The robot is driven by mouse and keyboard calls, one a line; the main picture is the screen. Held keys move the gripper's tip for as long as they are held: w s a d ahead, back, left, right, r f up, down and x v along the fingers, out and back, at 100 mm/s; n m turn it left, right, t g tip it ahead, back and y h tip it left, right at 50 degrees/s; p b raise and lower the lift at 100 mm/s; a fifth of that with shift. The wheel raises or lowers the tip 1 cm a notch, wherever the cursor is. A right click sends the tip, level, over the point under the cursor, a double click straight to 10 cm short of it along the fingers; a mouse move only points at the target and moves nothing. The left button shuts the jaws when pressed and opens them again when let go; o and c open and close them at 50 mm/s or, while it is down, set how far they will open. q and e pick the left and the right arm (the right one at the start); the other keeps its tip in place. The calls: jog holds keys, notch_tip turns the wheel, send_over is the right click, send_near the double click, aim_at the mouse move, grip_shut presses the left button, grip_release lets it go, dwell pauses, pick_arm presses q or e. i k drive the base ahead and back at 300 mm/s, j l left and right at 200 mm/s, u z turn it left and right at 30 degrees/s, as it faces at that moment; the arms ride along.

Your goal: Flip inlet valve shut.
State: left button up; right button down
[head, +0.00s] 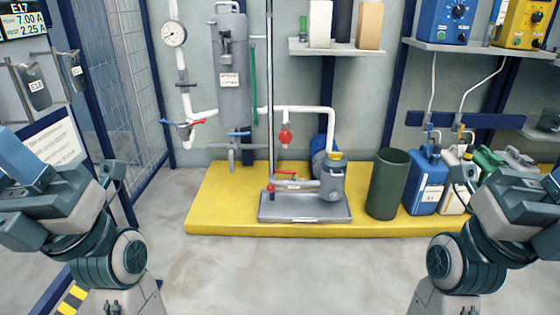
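Several hand valves show in the head view, and I cannot read a label saying which is the inlet. A red lever valve (284,173) lies roughly level on the thin pipe beside the pump (331,178). A round red part (285,136) sits on the pipe above it. Another valve with a red lever (193,124) and a blue end is on the white wall pipe at the left. A blue lever (240,133) sits low on the grey filter column (234,75). My arms are folded at both lower corners, far from the valves; no gripper fingers are visible.
The pump stands on a grey tray (305,208) on a yellow platform (215,205). A dark green bin (388,184) and several jugs (428,180) stand to the right. A mesh fence (127,70) borders the left. The floor (290,270) in front is clear.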

aim_at(293, 173)
jog(key=i+u, duration=0.2)
jog(key=i, duration=0.35)
jog(key=i+u, duration=0.15)
jog(key=i, duration=0.35)
jog(key=i+l+u, duration=0.2)
jog(key=i, duration=0.3)
